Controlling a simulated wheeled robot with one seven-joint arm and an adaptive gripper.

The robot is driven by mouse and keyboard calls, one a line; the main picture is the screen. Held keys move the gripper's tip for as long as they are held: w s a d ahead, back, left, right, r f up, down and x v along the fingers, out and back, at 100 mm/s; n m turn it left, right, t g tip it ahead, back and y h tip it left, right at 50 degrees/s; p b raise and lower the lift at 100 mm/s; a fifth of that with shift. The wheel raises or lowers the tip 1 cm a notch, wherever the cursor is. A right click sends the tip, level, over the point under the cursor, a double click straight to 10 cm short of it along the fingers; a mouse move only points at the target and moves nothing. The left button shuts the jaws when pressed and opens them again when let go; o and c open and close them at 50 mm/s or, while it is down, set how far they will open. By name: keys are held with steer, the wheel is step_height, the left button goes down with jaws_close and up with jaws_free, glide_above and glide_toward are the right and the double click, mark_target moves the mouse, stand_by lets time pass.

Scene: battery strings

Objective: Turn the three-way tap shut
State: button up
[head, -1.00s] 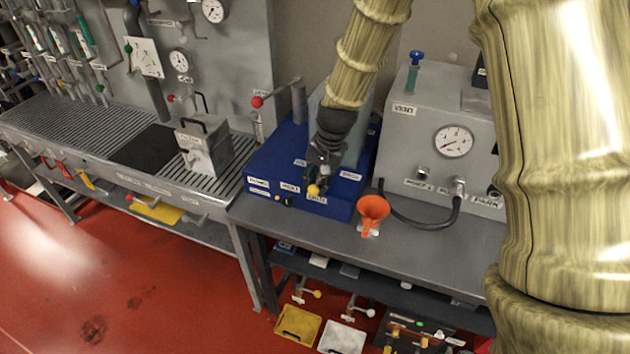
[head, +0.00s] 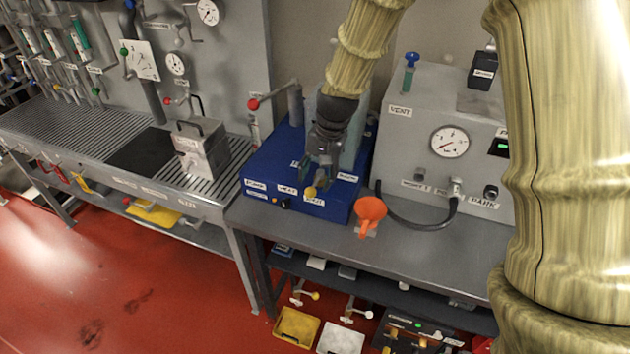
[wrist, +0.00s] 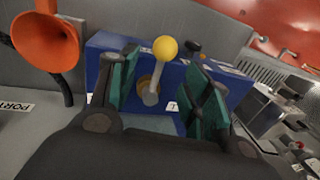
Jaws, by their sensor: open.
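The tap's yellow ball-ended lever (head: 311,191) is on the front of the blue box (head: 330,205). In the wrist view the yellow ball (wrist: 165,48) tops a grey stem (wrist: 151,93) that stands nearly upright from a brass-coloured fitting. My gripper (head: 318,178) is just above and behind the lever in the head view. In the wrist view its teal-padded fingers (wrist: 162,75) are open, one on each side of the lever, with visible gaps. Nothing is held. Part of the blue box's top is hidden by my gripper.
An orange funnel (head: 369,212) stands close right of the blue box. A red-knobbed lever (head: 254,104) rises behind its left side. A grey gauge box (head: 440,150) with a black hose is at right. The grey bench front (head: 420,245) is mostly clear.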

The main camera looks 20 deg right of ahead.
step_height(320, 180, up, 8)
steer(key=s+d, duration=0.1)
steer(key=shift+d+r, duration=0.15)
steer(key=shift+r, duration=0.05)
steer(key=shift+f, duration=0.1)
stand_by(0.5)
